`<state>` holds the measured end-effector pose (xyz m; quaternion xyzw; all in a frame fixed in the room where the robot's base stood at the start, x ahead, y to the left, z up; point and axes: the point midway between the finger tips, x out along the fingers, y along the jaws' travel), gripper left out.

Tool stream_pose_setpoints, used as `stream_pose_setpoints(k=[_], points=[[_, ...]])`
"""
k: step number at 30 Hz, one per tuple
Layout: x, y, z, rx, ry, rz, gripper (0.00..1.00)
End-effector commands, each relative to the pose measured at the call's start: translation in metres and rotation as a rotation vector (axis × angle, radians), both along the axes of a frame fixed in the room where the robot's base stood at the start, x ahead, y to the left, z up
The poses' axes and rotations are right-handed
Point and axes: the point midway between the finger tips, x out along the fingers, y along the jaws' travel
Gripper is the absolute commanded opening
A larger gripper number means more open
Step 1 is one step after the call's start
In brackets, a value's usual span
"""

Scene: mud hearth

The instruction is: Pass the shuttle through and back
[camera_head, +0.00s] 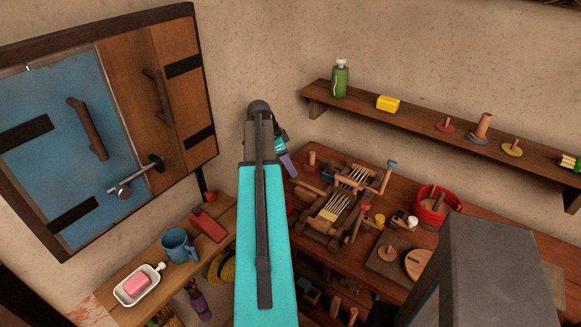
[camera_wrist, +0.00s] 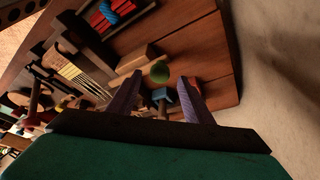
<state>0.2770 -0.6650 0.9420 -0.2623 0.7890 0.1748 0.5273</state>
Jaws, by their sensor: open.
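A small wooden loom (camera_head: 338,203) with pale warp threads stands on the workbench, below and right of my gripper in the head view. The loom also shows at the left of the wrist view (camera_wrist: 72,72). My gripper (camera_wrist: 163,80) is open, its two purple fingers spread and pointing at the bench. It shows small in the head view (camera_head: 288,165), partly behind my arm. I cannot pick out the shuttle for certain. A red piece with a blue winding (camera_wrist: 112,10) lies at the top of the wrist view.
A wall shelf (camera_head: 400,115) runs above the workbench (camera_head: 440,237). A red tub (camera_head: 432,217) stands right of the loom. At left, a low shelf holds a blue mug (camera_head: 179,246) and a soap dish (camera_head: 137,292), below a blue-and-wood cupboard (camera_head: 75,150).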

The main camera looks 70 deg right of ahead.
Motion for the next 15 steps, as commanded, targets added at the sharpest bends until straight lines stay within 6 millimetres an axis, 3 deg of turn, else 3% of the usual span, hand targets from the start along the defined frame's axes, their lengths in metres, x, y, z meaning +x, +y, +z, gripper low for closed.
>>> stream_pose_setpoints(k=[6, 15], points=[[-0.005, -0.003, -0.013, 0.001, 0.001, 0.0, 0.46], [-0.007, -0.004, -0.018, 0.0, 0.0, -0.001, 0.46]])
